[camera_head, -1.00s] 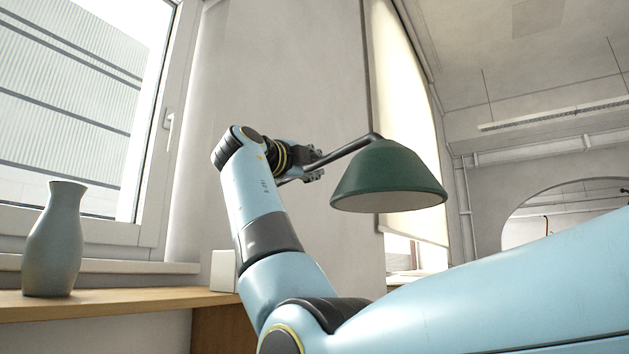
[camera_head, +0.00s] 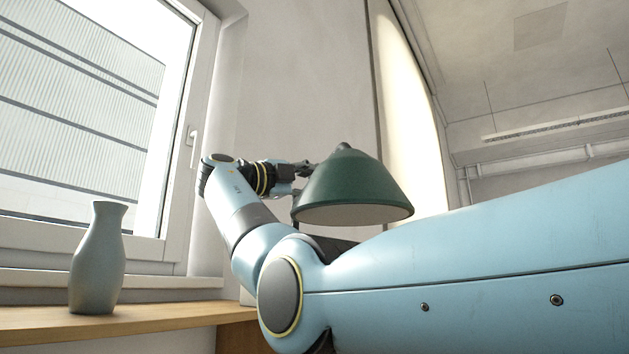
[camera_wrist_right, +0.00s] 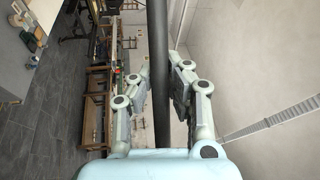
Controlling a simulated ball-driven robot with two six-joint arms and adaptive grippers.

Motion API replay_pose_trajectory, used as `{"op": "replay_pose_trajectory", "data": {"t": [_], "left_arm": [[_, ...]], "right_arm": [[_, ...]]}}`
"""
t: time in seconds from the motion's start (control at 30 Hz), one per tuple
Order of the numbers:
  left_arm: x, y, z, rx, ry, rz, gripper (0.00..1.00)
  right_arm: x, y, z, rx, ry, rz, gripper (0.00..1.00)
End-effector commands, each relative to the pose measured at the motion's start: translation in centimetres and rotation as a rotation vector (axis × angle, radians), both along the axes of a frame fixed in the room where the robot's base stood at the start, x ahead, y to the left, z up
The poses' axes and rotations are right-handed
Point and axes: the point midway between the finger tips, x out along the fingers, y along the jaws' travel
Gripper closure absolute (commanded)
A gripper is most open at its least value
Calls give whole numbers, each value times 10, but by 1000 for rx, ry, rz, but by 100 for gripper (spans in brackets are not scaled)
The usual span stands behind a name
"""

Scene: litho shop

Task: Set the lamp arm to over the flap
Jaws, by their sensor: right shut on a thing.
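A dark green lamp shade (camera_head: 352,188) hangs open side down in the middle of the head view. My right gripper (camera_head: 300,171) is just left of the shade, at the end of my blue arm. The wrist view shows its two fingers (camera_wrist_right: 162,75) closed on the lamp arm (camera_wrist_right: 157,35), a dark straight bar running up between them. In the head view the lamp arm is mostly hidden by the gripper and the shade. I cannot make out the flap in either view. My left gripper is not in view.
A grey-blue vase (camera_head: 98,262) stands on a wooden ledge (camera_head: 150,322) below the window (camera_head: 85,110) at left. A pale wall panel (camera_head: 305,75) is behind the gripper. The wrist view shows wooden furniture (camera_wrist_right: 95,110) and grey floor (camera_wrist_right: 55,125) at left.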

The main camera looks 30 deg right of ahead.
Motion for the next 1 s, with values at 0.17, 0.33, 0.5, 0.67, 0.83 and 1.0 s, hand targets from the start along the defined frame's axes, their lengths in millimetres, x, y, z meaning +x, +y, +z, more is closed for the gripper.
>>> {"op": "replay_pose_trajectory", "data": {"t": [0.17, 0.33, 0.5, 0.67, 0.83, 1.0], "left_arm": [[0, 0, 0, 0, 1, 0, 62], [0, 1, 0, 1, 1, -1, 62], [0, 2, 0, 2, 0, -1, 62], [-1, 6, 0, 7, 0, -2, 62], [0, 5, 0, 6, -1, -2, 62], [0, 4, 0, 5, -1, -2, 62]], "right_arm": [[1, -1, -3, 2, 6, -1, 80], [0, -1, -2, 1, 4, -1, 60], [0, 0, -1, 1, 2, 1, 60], [0, 5, -2, 2, 3, 1, 60], [-4, 34, -8, 2, 3, 4, 60], [-10, 73, -15, 2, 4, 3, 60]]}}
